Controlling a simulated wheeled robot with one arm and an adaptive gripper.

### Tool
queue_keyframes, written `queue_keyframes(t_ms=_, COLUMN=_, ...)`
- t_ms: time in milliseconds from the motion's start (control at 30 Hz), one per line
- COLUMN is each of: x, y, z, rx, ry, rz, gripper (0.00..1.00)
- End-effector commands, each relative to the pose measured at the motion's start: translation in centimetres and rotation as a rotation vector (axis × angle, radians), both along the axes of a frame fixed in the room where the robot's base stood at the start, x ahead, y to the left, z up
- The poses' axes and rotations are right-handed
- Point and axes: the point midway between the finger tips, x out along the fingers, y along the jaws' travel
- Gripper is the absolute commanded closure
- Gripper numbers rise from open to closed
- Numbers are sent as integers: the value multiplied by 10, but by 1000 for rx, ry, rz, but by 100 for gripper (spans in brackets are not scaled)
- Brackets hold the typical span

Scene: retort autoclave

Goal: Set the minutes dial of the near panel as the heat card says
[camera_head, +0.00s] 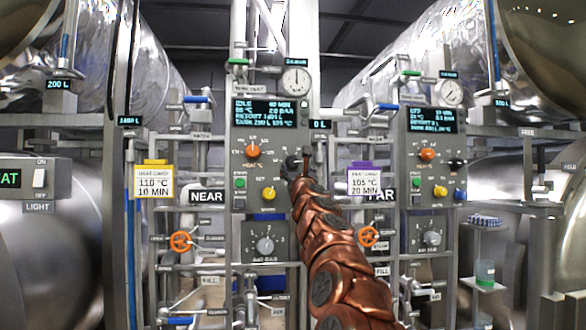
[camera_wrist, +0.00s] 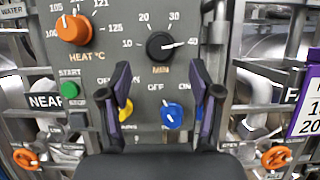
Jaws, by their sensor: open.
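The near panel (camera_head: 240,140) is the grey left panel beside the NEAR sign (camera_head: 207,196). Its heat card (camera_head: 154,182), yellow-topped, reads 110 °C, 10 MIN. The black minutes dial (camera_wrist: 160,45), marked MIN, has its white pointer towards 40 in the wrist view. The panel's screen (camera_head: 266,113) shows 40 MIN on its top line. My gripper (camera_wrist: 161,80) is open and empty, its two fingers spread below and either side of the dial, with no visible contact. In the head view my gripper (camera_head: 302,164) is in front of the panel's right edge and partly hides that area.
The orange heat dial (camera_wrist: 73,28) is left of the minutes dial. A blue switch (camera_wrist: 172,115) and a green start button (camera_wrist: 69,90) are below. A vertical grey post (camera_wrist: 216,40) stands close right. The far panel (camera_head: 415,160) has a purple-topped card (camera_head: 364,182) reading 105 °C, 20 MIN.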

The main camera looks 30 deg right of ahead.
Motion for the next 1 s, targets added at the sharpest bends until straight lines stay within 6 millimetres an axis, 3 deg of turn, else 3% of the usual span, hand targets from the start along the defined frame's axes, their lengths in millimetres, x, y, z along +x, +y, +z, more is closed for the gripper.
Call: queue_keyframes(t_ms=1000, x=62, y=-28, z=31, rx=-1, ry=-1, rz=-4, gripper=37)
